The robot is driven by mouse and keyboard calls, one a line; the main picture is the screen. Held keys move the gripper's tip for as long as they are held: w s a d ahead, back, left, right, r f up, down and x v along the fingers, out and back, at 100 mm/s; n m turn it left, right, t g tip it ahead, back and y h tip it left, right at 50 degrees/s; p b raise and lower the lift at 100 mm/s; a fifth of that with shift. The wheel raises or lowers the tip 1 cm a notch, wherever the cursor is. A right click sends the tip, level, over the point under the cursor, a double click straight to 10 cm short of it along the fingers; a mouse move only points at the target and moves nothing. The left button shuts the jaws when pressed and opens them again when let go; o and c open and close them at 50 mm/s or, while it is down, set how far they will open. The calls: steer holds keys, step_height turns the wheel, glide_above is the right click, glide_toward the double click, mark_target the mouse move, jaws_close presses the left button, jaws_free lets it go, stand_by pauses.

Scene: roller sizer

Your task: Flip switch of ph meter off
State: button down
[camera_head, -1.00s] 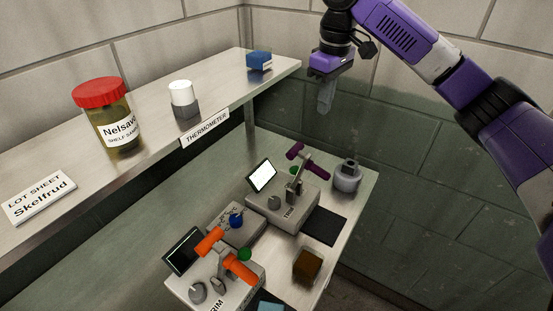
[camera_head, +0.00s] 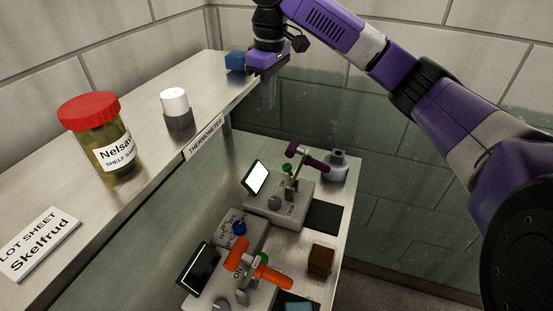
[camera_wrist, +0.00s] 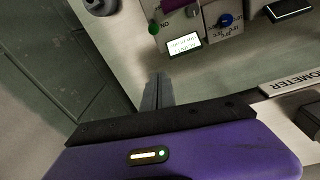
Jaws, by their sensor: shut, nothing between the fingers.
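Two grey bench instruments stand on the lower bench; I cannot read which is the pH meter. The far one (camera_head: 268,210) has a lit white screen (camera_head: 256,177), a purple lever-like bar (camera_head: 306,156), a green knob and a grey dial. The near one (camera_head: 258,294) has a dark screen (camera_head: 199,271), orange bars (camera_head: 262,272) and a green knob. A grey box with a blue knob (camera_head: 238,228) sits between them. My gripper (camera_head: 268,98) is shut and empty, above the bench by the shelf end. The wrist view shows its fingers (camera_wrist: 158,92) together, apart from the lit screen (camera_wrist: 184,44).
The upper shelf (camera_head: 150,115) holds a red-lidded jar (camera_head: 98,130), a white-capped container (camera_head: 176,108), a lot sheet sign (camera_head: 38,243) and a blue block (camera_head: 235,61) close to my gripper. A grey round vessel (camera_head: 335,166) and a brown block (camera_head: 320,259) stand on the bench.

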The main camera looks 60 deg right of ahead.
mark_target(290, 173)
steer(key=f, duration=0.6)
steer(key=w+f+p, duration=0.1)
steer(key=f, duration=0.6)
steer(key=d+f+p, duration=0.1)
steer(key=f, duration=0.5)
steer(key=shift+w+f, duration=0.15)
steer(key=shift+f, duration=0.15)
steer(key=shift+s+r+p, duration=0.2)
steer(key=shift+s+p, duration=0.2)
steer(key=shift+s, duration=0.2)
steer(key=shift+s+r+p, duration=0.2)
steer(key=shift+s+p, duration=0.2)
steer(key=shift+s, duration=0.15)
steer(key=shift+s+a, duration=0.1)
steer(key=shift+s, duration=0.65)
steer(key=shift+s+r+p, duration=0.5)
steer(key=shift+p, duration=0.55)
steer(key=shift+s, duration=0.35)
steer(key=shift+r+p, duration=0.2)
steer(key=shift+p, duration=0.15)
steer(key=shift+r+p, duration=0.7)
steer(key=shift+w+f, duration=0.1)
